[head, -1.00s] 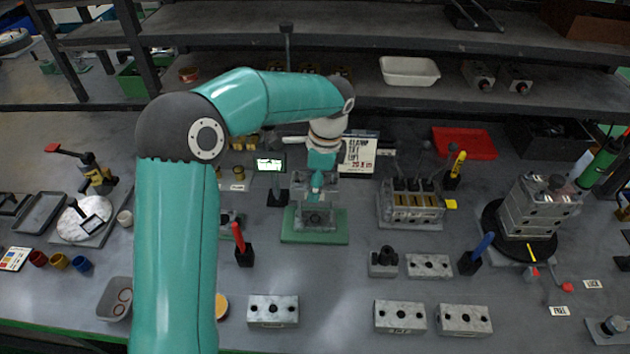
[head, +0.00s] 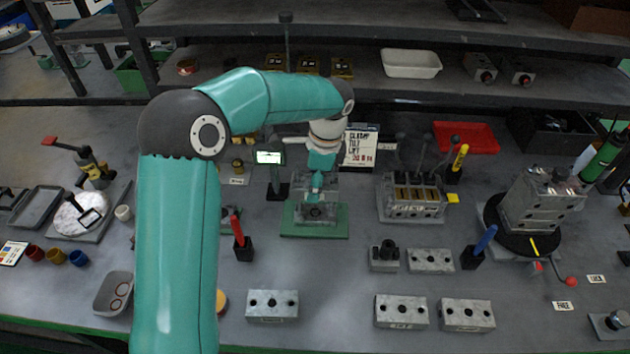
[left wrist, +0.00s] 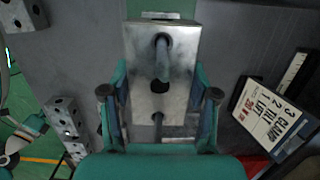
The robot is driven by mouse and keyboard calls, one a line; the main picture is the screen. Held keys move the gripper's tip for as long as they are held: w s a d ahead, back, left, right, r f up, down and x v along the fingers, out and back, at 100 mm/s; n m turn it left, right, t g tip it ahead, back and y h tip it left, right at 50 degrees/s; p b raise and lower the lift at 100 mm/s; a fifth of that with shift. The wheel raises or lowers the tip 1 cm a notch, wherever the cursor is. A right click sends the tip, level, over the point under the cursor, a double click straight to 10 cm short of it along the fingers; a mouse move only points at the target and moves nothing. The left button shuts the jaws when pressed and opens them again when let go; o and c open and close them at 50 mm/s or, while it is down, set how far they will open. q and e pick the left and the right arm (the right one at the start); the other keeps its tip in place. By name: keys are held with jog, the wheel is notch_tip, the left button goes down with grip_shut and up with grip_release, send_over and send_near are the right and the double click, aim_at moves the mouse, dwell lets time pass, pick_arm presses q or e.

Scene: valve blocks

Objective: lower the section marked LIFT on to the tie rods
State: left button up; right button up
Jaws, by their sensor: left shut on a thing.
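My left gripper (head: 317,186) is shut on a grey metal section (left wrist: 142,95), with one finger on each side of it in the left wrist view. In the head view the held section is over the green-based stand (head: 315,231) and mostly hidden by the gripper. I cannot tell the gap below it or read a LIFT mark on it. My right gripper is not in view.
A card (head: 358,146) stands close behind at the right. A black-stemmed display (head: 270,158) and red-handled tool (head: 237,230) are at the left. A lever valve block (head: 414,198) is to the right. Loose blocks (head: 273,306) lie in front; a stack (head: 541,203) stands on a round turntable.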

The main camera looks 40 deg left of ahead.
pick_arm(q)
jog(key=shift+f+b, duration=0.45)
jog(key=shift+f, duration=0.3)
jog(key=o, duration=1.6)
jog(key=shift+o, duration=0.2)
jog(key=r, duration=0.4)
jog(key=d+r, duration=0.1)
jog(key=r, duration=0.3)
jog(key=w+r, duration=0.1)
jog(key=r, duration=0.3)
jog(key=shift+d, duration=0.25)
